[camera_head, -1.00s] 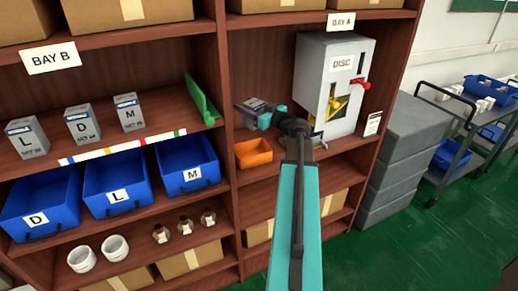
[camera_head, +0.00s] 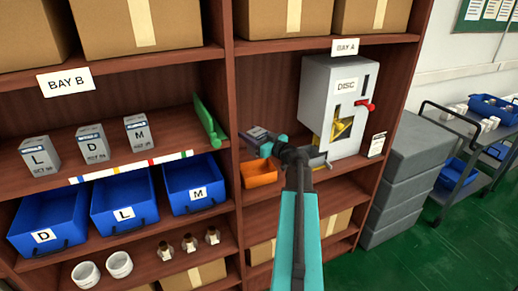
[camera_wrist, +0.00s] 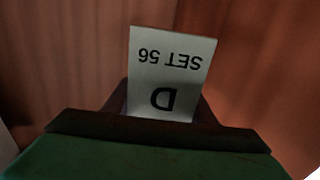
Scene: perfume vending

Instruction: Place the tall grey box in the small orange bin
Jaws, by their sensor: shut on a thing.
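My gripper (camera_head: 262,144) is shut on a grey box (camera_head: 253,133), in the compartment under the BAY A sign. In the wrist view the box (camera_wrist: 170,70) sticks out beyond the jaws, its face reading D and SET 56 upside down. The small orange bin (camera_head: 258,174) stands on the shelf just below the gripper. The held box appears above the bin and apart from it. The bin's inside is mostly hidden from this angle, and the bin is not seen in the wrist view.
A grey DISC machine (camera_head: 318,105) with a red handle stands right of my arm. A green upright divider (camera_head: 208,120) is left of the bay's wooden post. Grey boxes marked L (camera_head: 39,157), D (camera_head: 92,144) and M (camera_head: 139,133) stand above blue bins (camera_head: 125,203).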

